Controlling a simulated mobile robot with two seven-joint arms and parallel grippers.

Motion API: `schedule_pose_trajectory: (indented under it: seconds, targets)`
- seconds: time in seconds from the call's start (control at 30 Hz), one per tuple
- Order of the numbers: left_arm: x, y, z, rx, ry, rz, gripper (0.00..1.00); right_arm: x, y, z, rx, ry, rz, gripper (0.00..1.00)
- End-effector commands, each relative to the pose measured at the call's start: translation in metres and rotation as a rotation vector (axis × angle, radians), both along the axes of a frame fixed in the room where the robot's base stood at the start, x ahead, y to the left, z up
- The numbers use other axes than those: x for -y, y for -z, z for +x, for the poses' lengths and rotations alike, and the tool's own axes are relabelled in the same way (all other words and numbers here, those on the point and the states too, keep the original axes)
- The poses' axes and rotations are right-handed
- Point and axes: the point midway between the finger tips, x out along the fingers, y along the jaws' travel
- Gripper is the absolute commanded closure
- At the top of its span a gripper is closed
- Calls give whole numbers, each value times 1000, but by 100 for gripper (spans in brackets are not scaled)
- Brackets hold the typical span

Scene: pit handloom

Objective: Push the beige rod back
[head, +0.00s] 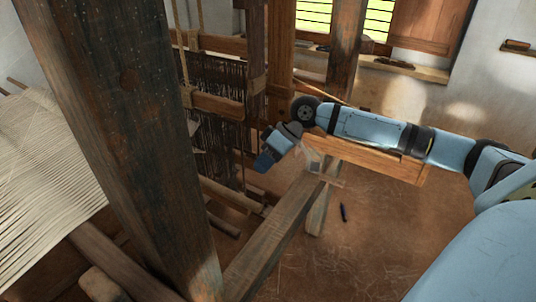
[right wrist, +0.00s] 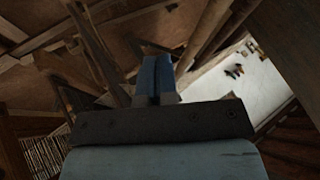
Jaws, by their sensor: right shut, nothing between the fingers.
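My right arm reaches in from the right in the head view. Its blue gripper (head: 266,160) hangs in front of the loom frame, to the right of the dark heddles. In the right wrist view the gripper's blue fingers (right wrist: 155,76) are together with nothing between them. A thin pale rod (head: 318,90) slants just above my right forearm, partly hidden by it. I cannot tell whether it is the beige rod, and no contact with it shows. My left gripper is out of view.
A thick dark post (head: 125,130) fills the left foreground. Pale warp threads (head: 45,180) spread behind it. Dark heddles (head: 215,110) hang between wooden bars. A long beam (head: 275,235) runs below my right gripper. Open earthen floor (head: 375,230) lies to the right.

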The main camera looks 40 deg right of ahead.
Motion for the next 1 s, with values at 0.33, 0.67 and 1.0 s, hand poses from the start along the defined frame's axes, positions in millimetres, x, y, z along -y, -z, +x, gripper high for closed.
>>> schedule_pose_trajectory:
  seconds: [0.33,0.67,1.0]
  targets:
    - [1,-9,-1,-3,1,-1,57,-48,30,4,4,-2,1,100]
    - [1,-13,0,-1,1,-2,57,-66,28,-2,3,1,-1,100]
    - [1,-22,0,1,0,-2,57,-73,25,-5,-1,-1,2,100]
